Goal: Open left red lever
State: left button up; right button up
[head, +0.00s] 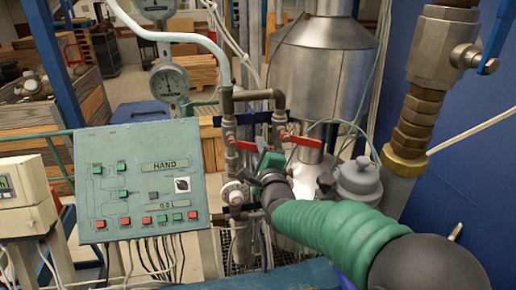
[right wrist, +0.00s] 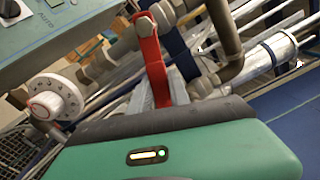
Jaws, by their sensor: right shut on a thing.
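The left red lever (head: 243,145) sits on a valve on the left vertical pipe, just right of the control panel. In the right wrist view the red lever (right wrist: 151,50) runs from its pivot bolt down between the grey fingers. My right gripper (head: 262,158) is shut on the free end of this lever; it also shows in the right wrist view (right wrist: 161,88). The lever's gripped end is partly hidden by the gripper. A second red lever (head: 304,141) is on the right pipe, apart from the gripper. My left gripper is not in view.
The control panel (head: 139,180) with buttons stands at left. A white dial knob (head: 234,193) is below the left valve, close to the gripper. A metal tank (head: 318,70) stands behind, and a brass valve assembly (head: 416,115) at right.

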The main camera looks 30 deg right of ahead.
grip_shut()
dwell(1.0)
